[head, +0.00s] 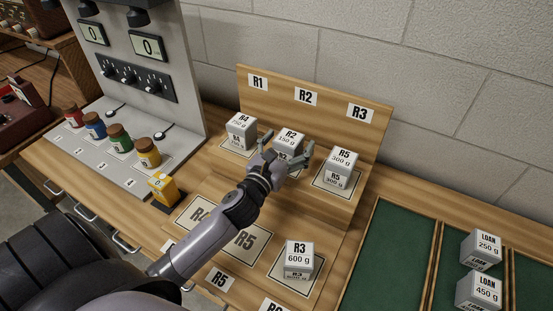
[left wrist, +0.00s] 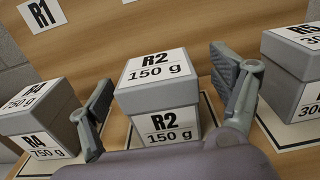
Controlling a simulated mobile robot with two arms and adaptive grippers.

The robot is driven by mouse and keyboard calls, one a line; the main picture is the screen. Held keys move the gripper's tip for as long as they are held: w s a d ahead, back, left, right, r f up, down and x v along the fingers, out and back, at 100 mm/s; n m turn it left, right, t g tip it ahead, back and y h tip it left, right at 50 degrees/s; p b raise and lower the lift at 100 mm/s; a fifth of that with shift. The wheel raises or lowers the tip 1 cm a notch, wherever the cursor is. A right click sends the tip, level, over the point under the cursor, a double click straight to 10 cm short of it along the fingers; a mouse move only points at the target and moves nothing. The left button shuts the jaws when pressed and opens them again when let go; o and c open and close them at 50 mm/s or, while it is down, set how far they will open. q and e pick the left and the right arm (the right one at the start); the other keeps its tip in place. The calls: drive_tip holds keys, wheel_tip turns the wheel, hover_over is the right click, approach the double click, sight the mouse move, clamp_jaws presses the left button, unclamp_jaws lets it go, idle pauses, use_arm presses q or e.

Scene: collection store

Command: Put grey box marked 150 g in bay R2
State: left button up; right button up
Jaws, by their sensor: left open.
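The grey box marked R2 150 g (head: 290,135) stands upright in the middle upper bay, under the sign R2 (head: 305,97). It also shows in the left wrist view (left wrist: 157,82), its top and front labels readable. My left gripper (head: 288,146) is open at this box. In the left wrist view its two fingers (left wrist: 163,75) stand on either side of the box, with visible gaps, so it is not gripped. The arm hides part of the box front in the head view. My right gripper is not in view.
Grey boxes R4 750 g (head: 241,130) and R5 300 g (head: 341,164) stand left and right of it. Box R3 600 g (head: 298,257) stands on the lower step. Loan boxes (head: 481,248) stand in a green-lined tray. A yellow block (head: 162,189) and several jars are at left.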

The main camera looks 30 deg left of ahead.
sight(283, 151)
use_arm(q)
drive_tip(key=s, duration=0.3)
drive_tip(key=s+b, duration=0.1)
drive_tip(key=s, duration=0.4)
drive_tip(key=shift+s+d+b, duration=0.25)
drive_tip(key=shift+s+b, duration=0.05)
